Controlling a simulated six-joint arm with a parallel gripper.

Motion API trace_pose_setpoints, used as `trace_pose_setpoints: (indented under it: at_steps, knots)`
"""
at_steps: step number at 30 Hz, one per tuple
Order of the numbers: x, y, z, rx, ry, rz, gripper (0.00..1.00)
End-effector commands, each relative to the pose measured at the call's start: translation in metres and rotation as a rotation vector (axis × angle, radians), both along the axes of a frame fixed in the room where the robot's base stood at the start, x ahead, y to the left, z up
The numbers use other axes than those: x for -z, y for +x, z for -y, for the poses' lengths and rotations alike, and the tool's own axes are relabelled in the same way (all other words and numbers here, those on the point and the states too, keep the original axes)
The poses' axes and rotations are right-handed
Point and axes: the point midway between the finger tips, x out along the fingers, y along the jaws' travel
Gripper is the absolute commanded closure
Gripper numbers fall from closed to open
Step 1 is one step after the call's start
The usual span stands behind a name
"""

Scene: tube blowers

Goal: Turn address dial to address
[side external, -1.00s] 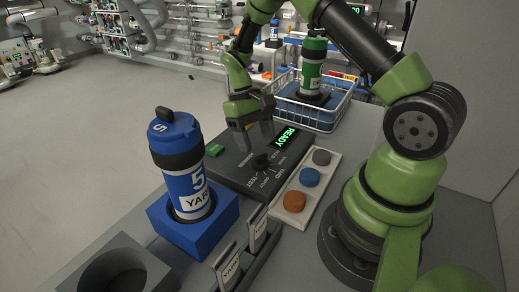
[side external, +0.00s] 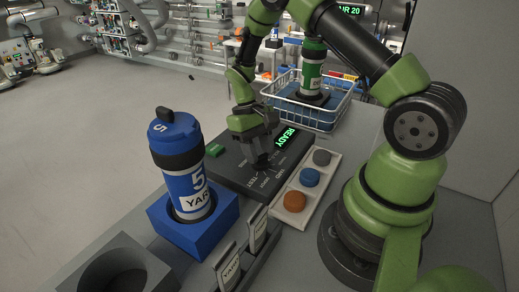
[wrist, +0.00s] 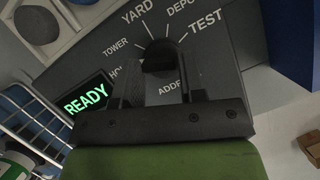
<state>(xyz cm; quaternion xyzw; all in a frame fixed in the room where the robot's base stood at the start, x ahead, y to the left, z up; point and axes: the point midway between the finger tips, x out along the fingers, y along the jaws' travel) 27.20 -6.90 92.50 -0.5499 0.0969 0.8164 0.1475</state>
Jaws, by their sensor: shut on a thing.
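The black address dial (wrist: 158,54) sits on the dark control panel (side external: 227,167), with labels around it in the wrist view, including TOWER, YARD, DEPO, TEST and a partly hidden ADDRESS. My gripper (wrist: 160,72) is at the dial with its two fingers shut on the knob. In the side view my gripper (side external: 262,160) points down onto the panel and covers most of the dial. I cannot tell exactly which label the knob points to. A green READY display (side external: 287,139) is lit on the panel; it also shows in the wrist view (wrist: 86,97).
A blue canister (side external: 184,165) marked 5 YARD stands in a blue holder (side external: 222,222) left of the panel. Grey, blue and orange round pieces lie in a white tray (side external: 323,180) to the right. A wire basket (side external: 327,121) with a green canister (side external: 313,65) stands behind.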

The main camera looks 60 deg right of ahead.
Motion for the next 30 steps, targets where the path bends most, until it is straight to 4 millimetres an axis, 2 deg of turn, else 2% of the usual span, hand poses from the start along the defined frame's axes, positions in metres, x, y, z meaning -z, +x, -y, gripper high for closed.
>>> trace_pose_setpoints:
  at_steps: [11,30]
  knots:
    - [0.0033,-0.0061,0.0020,0.148,-0.002,-0.017,0.86]
    - [0.0034,-0.0106,0.0019,0.739,-0.003,-0.018,0.87]
